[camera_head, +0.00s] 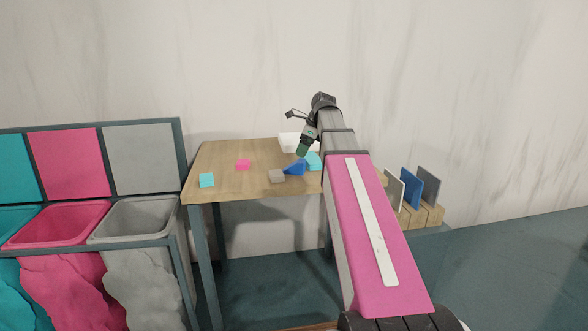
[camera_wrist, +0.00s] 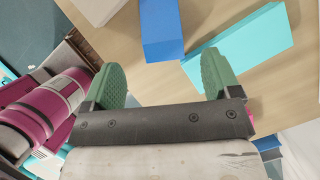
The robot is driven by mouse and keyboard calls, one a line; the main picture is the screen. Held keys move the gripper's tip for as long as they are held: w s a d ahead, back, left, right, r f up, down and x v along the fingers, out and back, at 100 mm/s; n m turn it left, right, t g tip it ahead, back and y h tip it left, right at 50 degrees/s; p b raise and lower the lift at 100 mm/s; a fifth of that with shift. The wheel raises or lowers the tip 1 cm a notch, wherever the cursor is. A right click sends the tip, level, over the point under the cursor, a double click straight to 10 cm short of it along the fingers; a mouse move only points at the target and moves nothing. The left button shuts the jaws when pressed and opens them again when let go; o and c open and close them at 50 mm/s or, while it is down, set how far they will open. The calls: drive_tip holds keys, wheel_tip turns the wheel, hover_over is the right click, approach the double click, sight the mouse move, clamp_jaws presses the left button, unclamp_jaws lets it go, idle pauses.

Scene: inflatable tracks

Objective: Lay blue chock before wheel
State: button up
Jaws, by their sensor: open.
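The blue chock (camera_head: 294,169) is a small wedge lying on the wooden table. In the wrist view it shows as a blue block (camera_wrist: 160,28) on the wood, its near end in line with the gap between my fingertips. My gripper (camera_head: 303,148) is above the table, just behind and above the chock in the head view. In the wrist view my gripper (camera_wrist: 160,72) has its two green fingers wide apart with nothing held. I cannot tell how far the fingertips are above the chock. I cannot make out a wheel in either view.
A turquoise block (camera_head: 314,160) lies close right of the chock, also in the wrist view (camera_wrist: 240,50). Colored bins (camera_head: 145,220) stand left. Upright panels (camera_head: 411,187) stand right.

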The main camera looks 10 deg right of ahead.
sight(298, 160)
drive_tip(key=x, duration=0.8)
drive_tip(key=shift+f, duration=0.2)
drive_tip(key=shift+w, duration=0.1)
drive_tip(key=c, duration=1.1)
drive_tip(key=shift+c, duration=0.2)
drive_tip(key=shift+r, duration=0.2)
